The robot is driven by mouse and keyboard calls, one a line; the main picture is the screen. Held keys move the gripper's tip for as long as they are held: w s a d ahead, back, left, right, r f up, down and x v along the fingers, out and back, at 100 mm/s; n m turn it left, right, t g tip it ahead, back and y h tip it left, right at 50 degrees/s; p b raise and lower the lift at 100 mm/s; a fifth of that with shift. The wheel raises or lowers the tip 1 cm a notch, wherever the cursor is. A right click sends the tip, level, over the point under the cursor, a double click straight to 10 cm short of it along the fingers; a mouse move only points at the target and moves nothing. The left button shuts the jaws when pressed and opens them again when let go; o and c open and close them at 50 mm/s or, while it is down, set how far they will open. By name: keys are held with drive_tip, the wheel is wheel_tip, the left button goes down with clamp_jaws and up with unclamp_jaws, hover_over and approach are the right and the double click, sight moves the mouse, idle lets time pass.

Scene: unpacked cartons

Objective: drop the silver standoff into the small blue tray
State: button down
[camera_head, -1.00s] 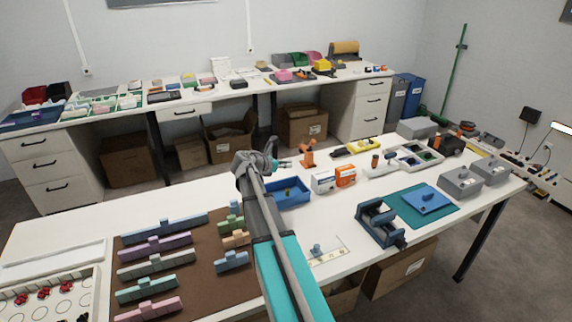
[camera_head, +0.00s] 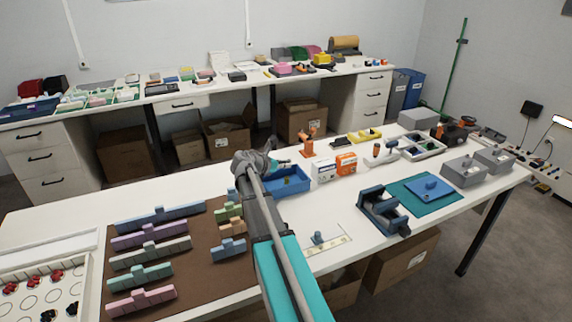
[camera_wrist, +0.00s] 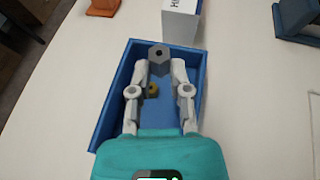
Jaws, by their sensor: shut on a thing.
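The silver standoff (camera_wrist: 159,58) is a grey hexagonal piece with a dark hole. It is between the tips of my gripper (camera_wrist: 160,70), which is shut on it. The small blue tray (camera_wrist: 111,98) lies below in the wrist view, with the standoff over its far end. In the head view the tray (camera_head: 301,187) is on the near table, and my gripper (camera_head: 283,163) is above its far left part, partly hiding it. The standoff cannot be made out in the head view.
A yellow-brass piece (camera_wrist: 152,90) lies inside the tray. A white box (camera_wrist: 182,20) stands close beyond the tray, next to an orange one (camera_head: 346,163). An orange fixture (camera_head: 308,146) stands behind. A dark blue vise (camera_head: 382,211) stands to the right.

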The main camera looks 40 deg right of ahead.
drive_tip(key=shift+f, duration=0.15)
drive_tip(key=c, duration=0.5)
unclamp_jaws()
idle(0.4)
